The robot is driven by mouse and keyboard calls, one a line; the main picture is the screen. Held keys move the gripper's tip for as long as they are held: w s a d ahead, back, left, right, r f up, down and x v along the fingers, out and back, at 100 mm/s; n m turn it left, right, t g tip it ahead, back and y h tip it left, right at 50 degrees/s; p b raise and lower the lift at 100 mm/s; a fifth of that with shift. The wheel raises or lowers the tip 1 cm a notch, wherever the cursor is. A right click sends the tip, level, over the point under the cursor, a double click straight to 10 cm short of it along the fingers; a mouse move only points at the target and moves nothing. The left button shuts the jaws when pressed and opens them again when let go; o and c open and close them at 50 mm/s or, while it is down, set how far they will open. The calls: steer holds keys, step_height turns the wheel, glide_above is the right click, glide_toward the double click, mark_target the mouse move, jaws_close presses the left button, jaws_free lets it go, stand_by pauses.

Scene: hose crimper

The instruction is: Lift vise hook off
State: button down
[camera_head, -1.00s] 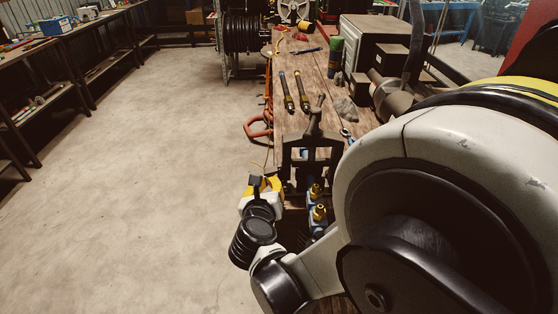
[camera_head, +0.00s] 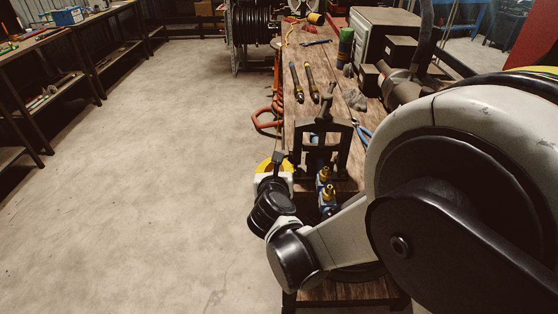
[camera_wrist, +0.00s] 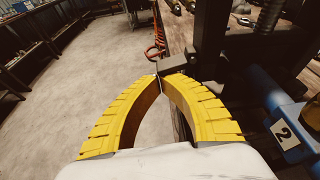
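The vise (camera_head: 322,142) is a dark metal frame on the near end of the wooden bench, with a handle on top; part of its frame (camera_wrist: 207,40) shows in the wrist view. The vise hook (camera_wrist: 176,65) is a dark, blocky bar at my fingertips; in the head view it shows as a small dark piece (camera_head: 279,157) just left of the vise. My gripper (camera_wrist: 160,76) has two yellow fingers, nearly closed at the tips on the hook's thin part. In the head view the gripper (camera_head: 272,163) is partly hidden by my wrist. Whether the hook touches the vise frame is unclear.
Blue fittings with brass tops (camera_head: 326,186) stand right beside the gripper; one carries a "2" label (camera_wrist: 285,134). The floor left is clear.

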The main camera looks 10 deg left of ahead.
steer(key=r+m+y, duration=0.1)
steer(key=m, duration=0.1)
steer(key=a+r+m+y, duration=0.1)
steer(key=r+m, duration=0.1)
steer(key=shift+s+r+m+y, duration=0.1)
steer(key=shift+m+y, duration=0.3)
steer(key=shift+r, duration=0.15)
stand_by(0.4)
steer(key=shift+s, duration=0.1)
